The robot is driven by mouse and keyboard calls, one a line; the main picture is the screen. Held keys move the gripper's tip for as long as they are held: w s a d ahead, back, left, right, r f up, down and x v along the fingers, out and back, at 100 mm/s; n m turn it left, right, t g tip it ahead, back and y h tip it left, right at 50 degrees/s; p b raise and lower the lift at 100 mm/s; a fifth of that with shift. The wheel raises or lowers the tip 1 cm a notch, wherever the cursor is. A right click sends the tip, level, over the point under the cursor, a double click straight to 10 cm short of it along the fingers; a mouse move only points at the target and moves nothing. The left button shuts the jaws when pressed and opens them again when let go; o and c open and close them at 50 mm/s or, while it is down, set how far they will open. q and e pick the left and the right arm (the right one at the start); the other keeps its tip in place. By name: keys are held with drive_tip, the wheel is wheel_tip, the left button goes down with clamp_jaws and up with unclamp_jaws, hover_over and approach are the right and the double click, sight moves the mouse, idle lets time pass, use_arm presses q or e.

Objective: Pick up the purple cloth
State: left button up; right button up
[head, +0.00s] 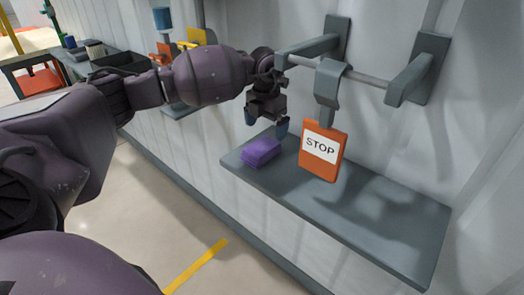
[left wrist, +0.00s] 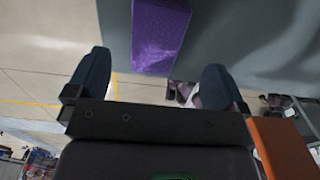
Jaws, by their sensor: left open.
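The purple cloth (head: 261,152) lies folded on the left end of the grey wall shelf (head: 370,212). My left gripper (head: 266,125) is open and empty, pointing down just above the cloth. In the left wrist view the cloth (left wrist: 160,38) shows as a purple block beyond and between the two dark blue fingertips (left wrist: 150,85), apart from them. My right gripper does not show in either view.
An orange STOP sign (head: 322,152) hangs by a grey hook from a wall rail (head: 355,76), close to the right of my left gripper. Its orange edge (left wrist: 280,148) also shows in the left wrist view. The right part of the shelf is clear.

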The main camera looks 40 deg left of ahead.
sight(265, 143)
use_arm(q)
drive_tip(key=shift+f, duration=1.45)
wheel_tip(265, 143, down, 4)
drive_tip(key=shift+w+a+r+b, duration=0.15)
drive_tip(key=shift+r+b, duration=0.1)
drive_tip(key=shift+b, duration=0.1)
drive_tip(key=shift+f, duration=0.25)
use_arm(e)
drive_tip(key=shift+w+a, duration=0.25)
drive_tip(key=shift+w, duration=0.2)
use_arm(q)
drive_tip(key=shift+c, duration=0.5)
drive_tip(key=shift+c, duration=1.2)
drive_tip(key=c, duration=0.7)
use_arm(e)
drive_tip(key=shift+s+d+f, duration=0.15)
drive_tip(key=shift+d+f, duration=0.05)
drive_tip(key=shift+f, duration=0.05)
